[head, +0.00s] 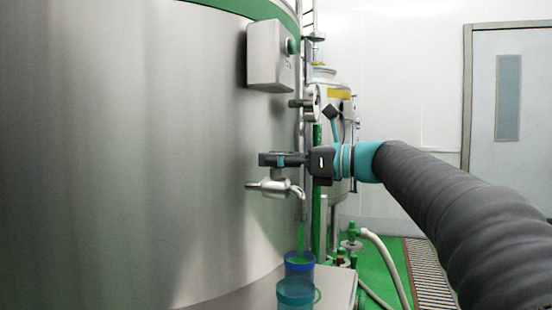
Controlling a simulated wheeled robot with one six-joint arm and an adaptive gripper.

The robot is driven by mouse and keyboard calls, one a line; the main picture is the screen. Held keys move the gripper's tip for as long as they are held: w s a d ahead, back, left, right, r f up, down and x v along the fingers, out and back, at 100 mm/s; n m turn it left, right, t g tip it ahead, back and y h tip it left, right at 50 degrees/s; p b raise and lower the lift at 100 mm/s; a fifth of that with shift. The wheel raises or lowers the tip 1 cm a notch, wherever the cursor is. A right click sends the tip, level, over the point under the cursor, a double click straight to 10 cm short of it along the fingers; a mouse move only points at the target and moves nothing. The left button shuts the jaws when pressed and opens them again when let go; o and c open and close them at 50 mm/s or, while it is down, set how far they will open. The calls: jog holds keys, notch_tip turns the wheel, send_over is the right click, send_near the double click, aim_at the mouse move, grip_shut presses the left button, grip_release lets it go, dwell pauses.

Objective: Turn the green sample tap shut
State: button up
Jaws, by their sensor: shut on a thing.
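The sample tap (272,187) is a metal fitting on the side of the big steel tank (130,160), with a spout bent down to the right. My gripper (272,159) reaches in from the right, level, just above the tap body. Its dark fingers are shut on the tap's handle, which they mostly hide, so its green colour and exact angle are hard to tell.
A grey control box (268,55) with a green button is on the tank above my gripper. Behind are pipes, a smaller tank (329,95) and a white hose (388,262) on the green floor. A grey door (510,110) is at the right.

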jog(key=m+t+h, duration=0.2)
jog(key=t, duration=0.1)
jog(key=m+t+h+p, duration=0.1)
jog(key=m+t+h, duration=0.1)
jog(key=m+t, duration=0.1)
jog(key=shift+s+a+r+t, duration=0.1)
jog(key=shift+a+r+t, duration=0.05)
jog(key=shift+t, duration=0.45)
jog(key=m+t+h+p, duration=0.2)
jog(key=h, duration=0.1)
jog(key=m+t+h+p, duration=0.1)
jog(key=m+t+h, duration=0.1)
jog(key=m+h, duration=0.1)
jog(key=shift+r+h+p, duration=0.15)
jog(key=shift+h+p, duration=0.2)
jog(key=shift+h, duration=0.05)
jog(key=m+h, duration=0.1)
jog(key=m+h+b, duration=0.1)
jog(key=h, duration=0.1)
jog(key=m+t+h, duration=0.1)
jog(key=shift+w+f, duration=0.2)
jog(key=shift+f, duration=0.15)
jog(key=shift+m+h+b, duration=0.6)
jog(key=shift+m+h, duration=0.4)
jog(key=shift+h, duration=0.7)
jog(key=shift+d+h, duration=0.2)
jog(key=shift+h, duration=0.1)
jog(key=shift+f, duration=0.1)
jog(key=o, duration=1.2)
jog(key=shift+c, duration=0.2)
